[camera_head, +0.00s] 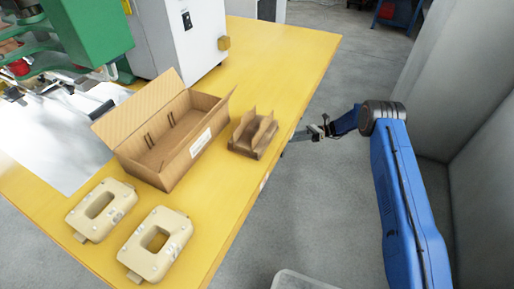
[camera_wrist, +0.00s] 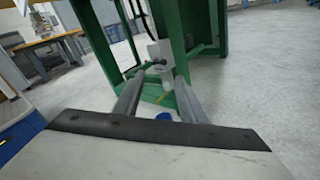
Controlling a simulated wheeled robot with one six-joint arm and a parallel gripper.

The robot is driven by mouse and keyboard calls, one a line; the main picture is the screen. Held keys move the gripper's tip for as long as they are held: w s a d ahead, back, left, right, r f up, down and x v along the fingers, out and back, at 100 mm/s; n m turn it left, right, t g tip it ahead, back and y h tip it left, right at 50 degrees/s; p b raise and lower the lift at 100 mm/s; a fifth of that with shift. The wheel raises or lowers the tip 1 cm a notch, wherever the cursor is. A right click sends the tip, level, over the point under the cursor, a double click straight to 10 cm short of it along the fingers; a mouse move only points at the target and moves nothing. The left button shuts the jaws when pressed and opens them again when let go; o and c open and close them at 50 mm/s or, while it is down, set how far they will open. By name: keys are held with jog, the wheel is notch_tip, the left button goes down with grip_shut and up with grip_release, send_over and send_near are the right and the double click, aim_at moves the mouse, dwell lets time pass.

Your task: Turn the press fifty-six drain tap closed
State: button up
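In the wrist view, a pale fitting (camera_wrist: 160,50) hangs on a green machine frame, with a small dark part (camera_wrist: 157,63) sticking out that may be the drain tap. It is too small for me to tell its handle position. My gripper (camera_wrist: 158,92) has its two grey fingers apart, with nothing between them; the fitting shows beyond the fingertips. In the head view my gripper (camera_head: 316,131) is small, beside the right edge of the yellow table. The tap does not show in the head view.
The yellow table (camera_head: 285,60) carries an open cardboard box (camera_head: 150,172), a small brown holder (camera_head: 243,150) and two beige frame-shaped parts. A green press (camera_head: 85,25) stands at the far left. Green frame legs (camera_wrist: 205,25) stand around the fitting. Grey floor is open to the right.

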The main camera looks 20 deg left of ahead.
jog(key=f+x, duration=0.2)
jog(key=x, duration=1.6)
jog(key=shift+w+a+m+y, duration=0.15)
jog(key=shift+a+m+y, duration=0.15)
jog(key=shift+f, duration=0.15)
jog(key=shift+c, duration=0.3)
grip_shut()
